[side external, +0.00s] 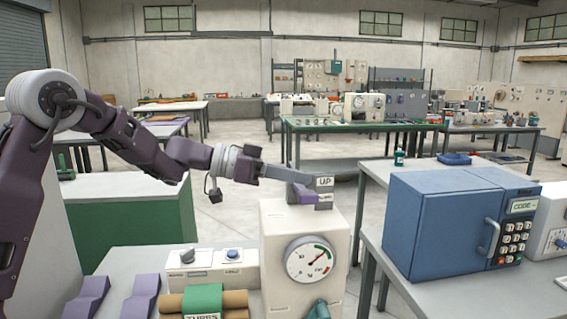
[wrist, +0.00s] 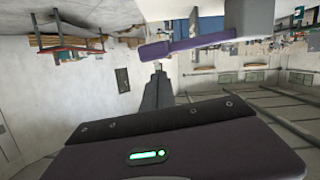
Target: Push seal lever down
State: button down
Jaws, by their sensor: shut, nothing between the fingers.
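The seal lever is a purple bar (side external: 302,194) on top of the white machine (side external: 275,245), beside a grey sign reading "UP" (side external: 324,182). In the wrist view the lever (wrist: 190,46) runs from a grey block at upper right out to the left. My gripper (side external: 308,178) is shut and empty, just above the lever in the side view. In the wrist view its closed fingertips (wrist: 158,66) appear close to the lever's free end. I cannot tell whether they touch it.
The machine has a round gauge (side external: 310,260) on its front. A blue cabinet with a keypad (side external: 430,220) stands on the table at right. A low control box (side external: 210,270), tan rolls with a green "TUBES" band (side external: 203,301) and purple wedges (side external: 140,298) lie left of the machine.

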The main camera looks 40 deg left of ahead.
jog(key=shift+s+d+f, duration=0.1)
jog(key=shift+f, duration=0.6)
jog(key=shift+f, duration=0.1)
jog(key=shift+s+d+f, duration=0.15)
jog(key=shift+s+f, duration=0.05)
jog(key=shift+f, duration=0.85)
jog(key=shift+s+d+f, duration=0.15)
jog(key=shift+s+f, duration=0.05)
jog(key=shift+f, duration=0.95)
notch_tip(320, 180, up, 4)
jog(key=shift+s+d, duration=0.1)
jog(key=shift+d, duration=0.05)
jog(key=r+v, duration=0.1)
jog(key=v, duration=0.9)
jog(key=shift+s+d, duration=0.25)
